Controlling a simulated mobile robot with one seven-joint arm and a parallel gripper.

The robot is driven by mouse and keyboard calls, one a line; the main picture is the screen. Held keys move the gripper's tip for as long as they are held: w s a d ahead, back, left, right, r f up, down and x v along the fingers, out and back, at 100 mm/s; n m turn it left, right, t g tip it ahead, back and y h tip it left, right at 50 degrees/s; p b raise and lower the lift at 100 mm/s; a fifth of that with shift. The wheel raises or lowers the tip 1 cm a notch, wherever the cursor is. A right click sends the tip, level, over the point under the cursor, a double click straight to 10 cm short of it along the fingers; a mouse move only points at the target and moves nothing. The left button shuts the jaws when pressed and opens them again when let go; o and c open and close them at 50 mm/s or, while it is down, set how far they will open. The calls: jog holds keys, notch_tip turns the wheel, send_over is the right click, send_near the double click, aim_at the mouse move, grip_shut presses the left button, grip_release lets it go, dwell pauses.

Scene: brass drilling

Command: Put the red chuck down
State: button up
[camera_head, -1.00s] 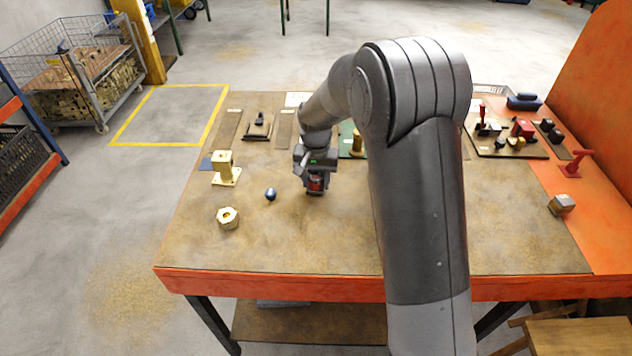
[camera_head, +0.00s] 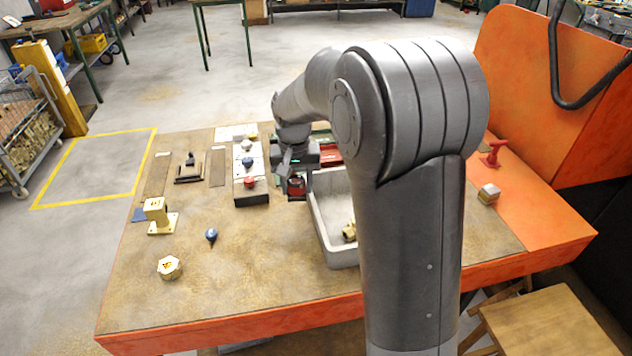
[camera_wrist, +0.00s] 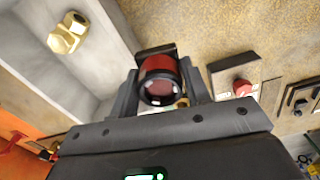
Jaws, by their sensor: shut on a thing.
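My gripper (camera_head: 296,180) is shut on the red chuck (camera_head: 296,187), which shows below the fingers in the head view. In the wrist view the red chuck (camera_wrist: 160,80) sits between the two fingers, its shiny dark round end facing the camera. In the head view it is between a pale block with coloured knobs (camera_head: 250,199) and a grey tray (camera_head: 342,255), near the tray's left wall. I cannot tell whether the chuck touches the table.
The tray holds a brass fitting (camera_head: 349,232), also seen in the wrist view (camera_wrist: 67,33). A red knob (camera_wrist: 242,87) sits on the block. A brass flanged post (camera_head: 160,217), brass nut (camera_head: 170,267) and blue piece (camera_head: 211,235) stand left.

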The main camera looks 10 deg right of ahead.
jog(key=shift+d+r, duration=0.2)
jog(key=w+d+m, duration=0.2)
jog(key=d+m, duration=0.3)
jog(key=d, duration=1.3)
jog(key=w+d+m, duration=0.3)
jog(key=d+m, duration=0.1)
jog(key=d, duration=1.4)
jog(key=s+d+m, duration=0.3)
jog(key=s+d, duration=0.3)
jog(key=d, duration=0.5)
jog(key=s+d+m, duration=0.2)
jog(key=s+d, duration=0.4)
jog(key=d, duration=0.4)
jog(key=s+d+m, duration=0.3)
jog(key=s+d, duration=0.4)
jog(key=d, duration=0.4)
jog(key=w+f, duration=0.2)
jog(key=w, duration=0.1)
jog(key=w+a+f, duration=0.1)
jog(key=w+f, duration=0.1)
jog(key=w, duration=0.2)
jog(key=w+a+f, duration=0.1)
jog(key=w+f, duration=0.1)
jog(key=w, duration=0.2)
jog(key=shift+a+f, duration=0.2)
jog(key=shift+f, duration=2.2)
